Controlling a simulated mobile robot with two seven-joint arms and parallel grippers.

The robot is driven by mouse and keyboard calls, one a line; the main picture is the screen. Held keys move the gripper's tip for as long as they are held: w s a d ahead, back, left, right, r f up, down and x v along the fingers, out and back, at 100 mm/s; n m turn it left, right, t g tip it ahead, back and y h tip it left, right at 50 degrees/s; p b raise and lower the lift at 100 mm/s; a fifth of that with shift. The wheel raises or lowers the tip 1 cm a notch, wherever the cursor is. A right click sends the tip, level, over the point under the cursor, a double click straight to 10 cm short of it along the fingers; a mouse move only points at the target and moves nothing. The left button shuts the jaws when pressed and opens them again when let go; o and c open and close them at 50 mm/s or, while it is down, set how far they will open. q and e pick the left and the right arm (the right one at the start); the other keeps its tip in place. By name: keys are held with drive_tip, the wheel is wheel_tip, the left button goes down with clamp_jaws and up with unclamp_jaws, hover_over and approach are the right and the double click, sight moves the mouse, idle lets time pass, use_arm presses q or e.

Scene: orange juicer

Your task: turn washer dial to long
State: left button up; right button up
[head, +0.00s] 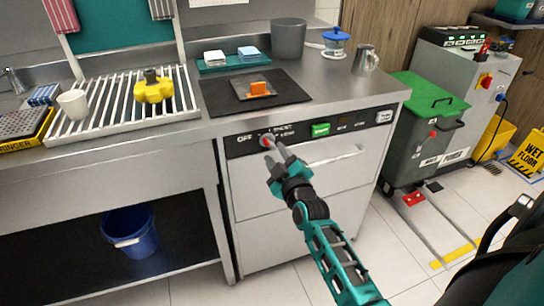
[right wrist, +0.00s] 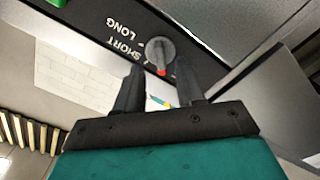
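The washer (head: 290,190) is a steel front-loading unit under the counter, with a black control panel (head: 350,124). Its dial (right wrist: 160,50) is a round grey knob with a red mark at its lower edge in the right wrist view. The words SHORT and LONG (right wrist: 122,33) are printed beside it, upside down there; I cannot tell exactly which label the mark meets. My right gripper (right wrist: 160,82) is open and empty, its two fingers pointing at the dial, which shows between and beyond the tips. In the head view the right gripper (head: 274,147) partly hides the dial. My left gripper is not in view.
A green button (head: 320,130) sits right of the dial, above the door handle (head: 336,157). The counter holds a black mat (head: 225,104) with an orange block, a grey pot (head: 289,38) and a drying rack (head: 100,122). A grey-green bin (head: 420,120) stands right.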

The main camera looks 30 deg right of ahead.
sight(272, 147)
drive_tip(key=shift+b+x, duration=0.8)
drive_tip(key=shift+x, duration=1.15)
drive_tip(key=shift+a, duration=0.1)
clamp_jaws()
